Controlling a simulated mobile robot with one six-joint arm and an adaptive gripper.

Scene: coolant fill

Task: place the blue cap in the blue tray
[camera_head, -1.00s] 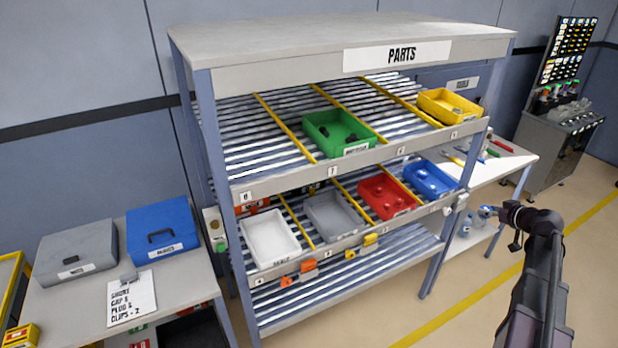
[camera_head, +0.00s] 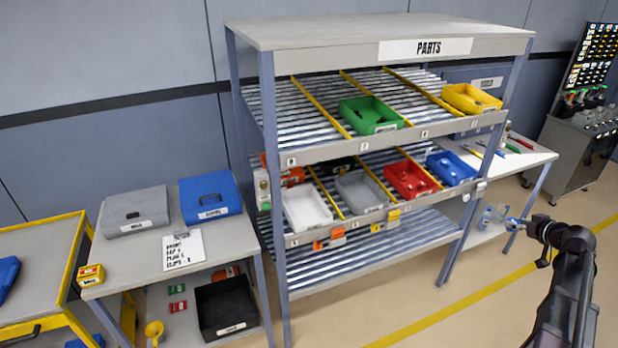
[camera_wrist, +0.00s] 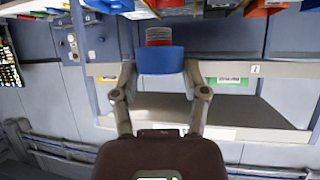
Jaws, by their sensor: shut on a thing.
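The blue cap (camera_wrist: 160,61) is between the two fingertips of my gripper (camera_wrist: 160,77) in the wrist view; a reddish-grey ribbed part shows at its far end. In the head view my gripper (camera_head: 524,226) is at the right, in front of the white table and right of the shelf, with a bit of blue at its tip. The blue tray (camera_head: 451,168) sits at the right end of the shelf's middle level, beside the red tray, well apart from my gripper. Its inside is only partly visible.
The PARTS shelf (camera_head: 345,226) also holds red (camera_head: 408,179), grey (camera_head: 360,190), white (camera_head: 305,207), green (camera_head: 371,114) and yellow (camera_head: 471,98) trays. A side table (camera_head: 225,240) with grey and blue cases stands left. Open floor (camera_head: 480,310) lies in front.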

